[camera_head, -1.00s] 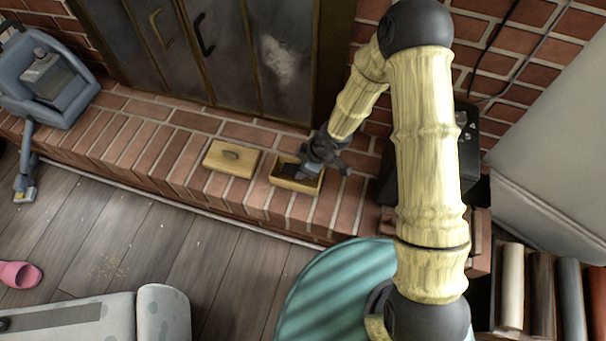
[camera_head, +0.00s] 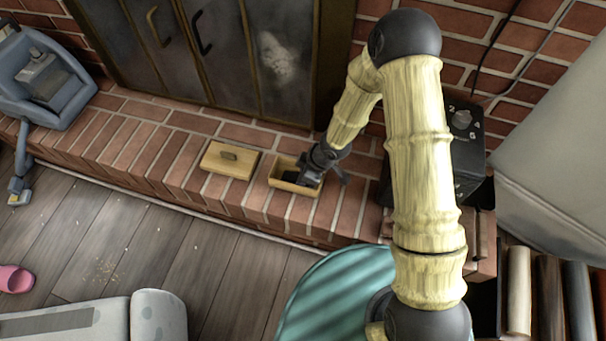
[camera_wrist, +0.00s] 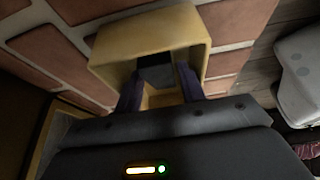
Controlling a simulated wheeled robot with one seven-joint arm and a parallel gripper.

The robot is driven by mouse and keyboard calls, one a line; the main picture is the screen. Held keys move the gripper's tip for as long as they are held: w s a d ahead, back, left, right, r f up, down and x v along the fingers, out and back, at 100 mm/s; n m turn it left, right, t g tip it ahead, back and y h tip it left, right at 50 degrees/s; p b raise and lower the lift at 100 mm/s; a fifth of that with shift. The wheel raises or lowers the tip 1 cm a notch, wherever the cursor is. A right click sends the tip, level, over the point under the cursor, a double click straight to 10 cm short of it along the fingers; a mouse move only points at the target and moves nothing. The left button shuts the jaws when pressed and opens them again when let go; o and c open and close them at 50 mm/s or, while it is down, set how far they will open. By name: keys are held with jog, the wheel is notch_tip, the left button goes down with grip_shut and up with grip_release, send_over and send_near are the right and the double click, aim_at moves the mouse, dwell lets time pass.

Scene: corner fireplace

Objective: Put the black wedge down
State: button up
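A small open wooden box (camera_head: 283,186) stands on the brick hearth, and it also shows in the wrist view (camera_wrist: 110,62). My gripper (camera_head: 304,180) points down into the box from its right side. In the wrist view, my gripper (camera_wrist: 158,82) has its two fingers inside the box opening, with the black wedge (camera_wrist: 156,75) between them. The fingers appear closed against its sides. The wedge is low inside the box; whether it touches the floor of the box cannot be seen. In the head view the gripper and shadow mostly hide it.
A wooden lid (camera_head: 230,160) with a handle lies on the hearth (camera_head: 150,155) just left of the box. The fireplace doors (camera_head: 220,60) rise behind. A black device (camera_head: 465,150) with a dial stands to the right. A teal round surface (camera_head: 320,295) is in front.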

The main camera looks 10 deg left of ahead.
jog(key=shift+r, duration=0.1)
jog(key=p+v, duration=0.7)
jog(key=v, duration=0.5)
